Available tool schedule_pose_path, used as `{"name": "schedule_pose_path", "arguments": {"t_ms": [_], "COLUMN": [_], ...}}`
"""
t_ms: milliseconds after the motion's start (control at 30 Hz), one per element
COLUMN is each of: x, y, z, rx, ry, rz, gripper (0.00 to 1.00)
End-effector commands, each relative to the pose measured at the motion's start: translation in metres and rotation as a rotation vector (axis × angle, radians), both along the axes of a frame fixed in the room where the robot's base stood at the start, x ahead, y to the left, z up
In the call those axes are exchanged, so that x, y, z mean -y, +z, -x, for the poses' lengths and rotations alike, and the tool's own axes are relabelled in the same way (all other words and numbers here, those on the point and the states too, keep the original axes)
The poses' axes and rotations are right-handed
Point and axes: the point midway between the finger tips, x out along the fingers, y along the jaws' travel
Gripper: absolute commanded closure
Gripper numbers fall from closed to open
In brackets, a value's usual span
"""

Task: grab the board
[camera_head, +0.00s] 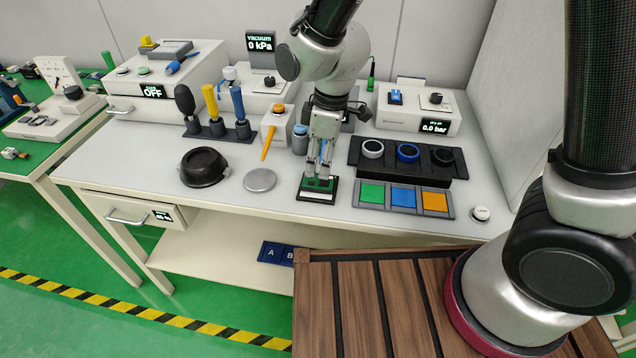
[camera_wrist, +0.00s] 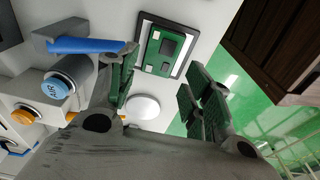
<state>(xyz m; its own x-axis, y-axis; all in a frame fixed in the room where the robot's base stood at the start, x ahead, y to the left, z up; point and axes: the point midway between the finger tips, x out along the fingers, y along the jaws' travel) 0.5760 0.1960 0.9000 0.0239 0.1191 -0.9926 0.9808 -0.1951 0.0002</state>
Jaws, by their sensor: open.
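The board (camera_head: 319,184) is a small green circuit board in a dark, white-edged holder near the front of the bench. In the wrist view the board (camera_wrist: 165,51) shows dark chips and lies beyond the fingertips. My gripper (camera_head: 319,172) points down over the board, its fingers overlapping the board's far part in the head view. In the wrist view my gripper (camera_wrist: 160,72) is open, with a wide empty gap between its fingers. I cannot tell the exact height of the fingertips above the board.
A silver disc (camera_head: 260,180) and a black round dish (camera_head: 203,166) lie left of the board. A tray with green, blue and orange squares (camera_head: 403,198) is close on the right.

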Motion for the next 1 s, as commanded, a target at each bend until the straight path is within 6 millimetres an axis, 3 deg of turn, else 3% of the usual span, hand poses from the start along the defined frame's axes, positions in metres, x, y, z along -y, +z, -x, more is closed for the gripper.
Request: {"name": "schedule_pose_path", "arguments": {"t_ms": [367,667,800,1000], "x": [-0.002,-0.003,-0.003,-0.003], "y": [-0.054,-0.058,-0.058,-0.058], "z": [0.001,0.000,0.000,0.000], "rx": [-0.002,0.000,-0.001,-0.001], "ry": [-0.001,-0.002,-0.003,-0.003], "rz": [0.003,0.001,0.001,0.001], "gripper": [0.50,0.50,0.76,0.81]}}
